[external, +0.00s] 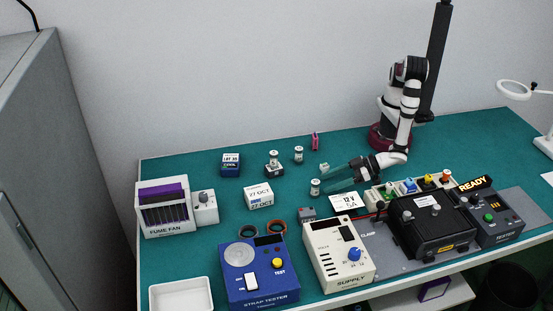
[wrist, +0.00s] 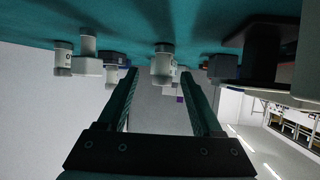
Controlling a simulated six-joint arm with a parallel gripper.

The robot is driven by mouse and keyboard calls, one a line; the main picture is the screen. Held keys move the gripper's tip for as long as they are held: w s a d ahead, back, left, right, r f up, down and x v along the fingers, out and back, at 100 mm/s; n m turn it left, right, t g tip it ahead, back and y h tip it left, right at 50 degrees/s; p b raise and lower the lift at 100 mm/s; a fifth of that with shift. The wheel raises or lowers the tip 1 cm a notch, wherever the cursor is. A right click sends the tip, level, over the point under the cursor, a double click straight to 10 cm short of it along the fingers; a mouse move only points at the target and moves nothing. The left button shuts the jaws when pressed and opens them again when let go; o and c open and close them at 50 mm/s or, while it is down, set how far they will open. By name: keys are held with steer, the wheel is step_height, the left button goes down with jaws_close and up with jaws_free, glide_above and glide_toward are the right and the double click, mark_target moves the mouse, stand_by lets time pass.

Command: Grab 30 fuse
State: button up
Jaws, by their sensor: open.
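Small white-and-grey cylinders that look like fuses stand on the green table. One cylinder (external: 315,187) stands just beyond my gripper's fingertips, another (external: 298,154) stands farther back, and a third (external: 274,157) is on a dark block. Their markings are too small to read, so I cannot tell which is 30. My gripper (external: 328,180) lies low and level, pointing left, open and empty. In the wrist view, which looks upside down, a pale cylinder (wrist: 163,66) shows in the gap between the open fingers, apart from both.
A 12 V 5A card (external: 346,202) and the supply box (external: 340,256) lie in front of my gripper. A date block (external: 258,196), blue lot box (external: 231,165) and upright pink piece (external: 315,141) stand around. The black clamp fixture (external: 432,222) is at right. The back table is mostly clear.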

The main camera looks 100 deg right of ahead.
mark_target(319, 186)
steer(key=x, duration=0.5)
steer(key=shift+w+a+r, duration=0.15)
steer(key=shift+w, duration=0.15)
jaws_close()
